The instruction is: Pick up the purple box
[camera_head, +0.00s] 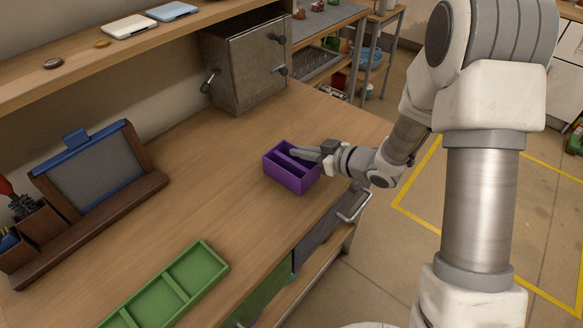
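The purple box (291,180) is an open-topped box with a divider inside. It stands upright on the wooden workbench (225,185), near the bench's right front edge. My gripper (297,153) reaches in from the right, with its grey fingers at the box's upper rim and over its opening. The fingers overlap each other in this view, so I cannot tell how far apart they are or whether they grip a wall. The box seems to rest on the bench.
A green divided tray (196,258) lies at the front of the bench. A metal box (248,62) stands at the back. A wooden holder with a blue-framed panel (95,172) stands at left. A shelf (65,72) runs above. Bare bench lies left of the purple box.

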